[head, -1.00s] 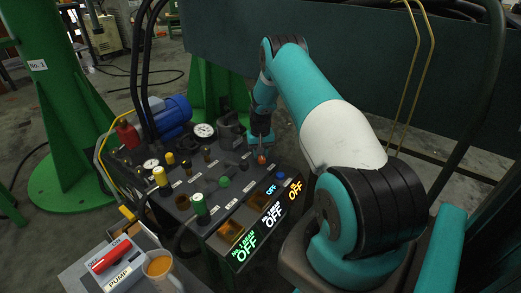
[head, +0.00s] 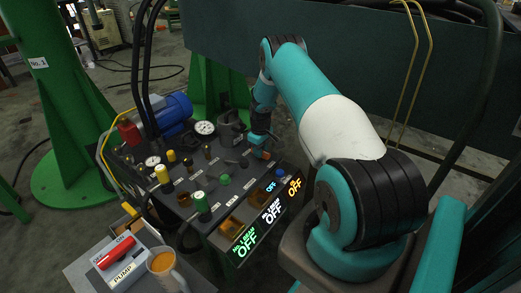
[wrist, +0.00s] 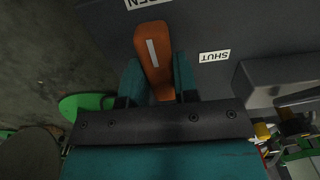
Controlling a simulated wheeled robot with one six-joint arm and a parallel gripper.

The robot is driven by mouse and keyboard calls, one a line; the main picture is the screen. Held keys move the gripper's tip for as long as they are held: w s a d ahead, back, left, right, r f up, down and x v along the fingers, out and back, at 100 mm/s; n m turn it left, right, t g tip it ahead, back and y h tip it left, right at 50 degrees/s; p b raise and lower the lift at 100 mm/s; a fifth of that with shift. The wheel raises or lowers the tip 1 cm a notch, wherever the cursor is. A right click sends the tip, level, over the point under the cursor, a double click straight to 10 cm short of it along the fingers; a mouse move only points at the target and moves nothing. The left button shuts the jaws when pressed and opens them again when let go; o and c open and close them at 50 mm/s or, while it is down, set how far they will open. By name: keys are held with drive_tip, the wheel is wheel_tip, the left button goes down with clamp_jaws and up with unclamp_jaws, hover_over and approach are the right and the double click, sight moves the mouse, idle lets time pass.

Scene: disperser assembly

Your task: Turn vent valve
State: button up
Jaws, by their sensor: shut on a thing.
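The vent valve handle (wrist: 153,50) is an orange lever with a pale stripe, seen in the wrist view between two teal fingers. In the head view only a small bit of orange (head: 264,155) shows at the arm's end, on the right side of the control panel. My gripper (wrist: 158,85) is shut on the handle's near part. A "SHUT" label (wrist: 214,56) is to the right of the handle in the wrist view, and part of another label (wrist: 146,3) is at the top edge. The valve's body is hidden.
The control panel (head: 200,165) carries several knobs, gauges and lit "OFF" displays (head: 247,243). A blue motor (head: 173,113) stands behind it. A pump switch box (head: 121,262) and an orange-filled cup (head: 165,268) are at the front left. A green column (head: 75,110) stands at the left.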

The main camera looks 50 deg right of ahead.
idle(0.4)
drive_tip(key=o, duration=0.9)
drive_tip(key=shift+r, duration=0.15)
wheel_tip(320, 180, up, 17)
drive_tip(key=p, duration=0.4)
drive_tip(key=shift+p, duration=0.3)
drive_tip(key=shift+r, duration=0.1)
